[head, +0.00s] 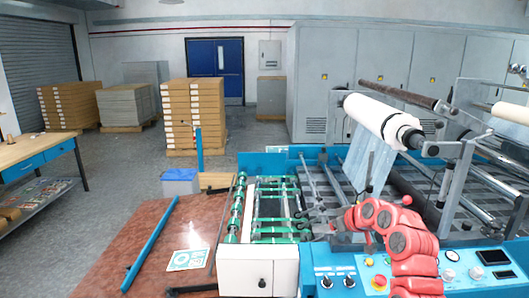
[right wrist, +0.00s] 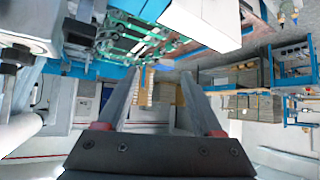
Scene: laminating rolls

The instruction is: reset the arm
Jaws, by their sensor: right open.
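My right arm (head: 395,240), red with dark joints, reaches in from the lower right over the blue-framed laminating machine. Its gripper (head: 322,218) is above the machine beside the green-belted feed section, and its small fingers are hard to make out there. In the right wrist view the two long grey fingers of this gripper (right wrist: 163,75) stand apart with nothing between them. My left arm and gripper are not in view.
A white film roll (head: 376,117) sits on the machine above, with film hanging down. A control panel (head: 450,272) lies near my right arm. A brown table (head: 140,255) with a blue bar is at left. Stacked boards (head: 192,115) stand behind; grey floor is open at left.

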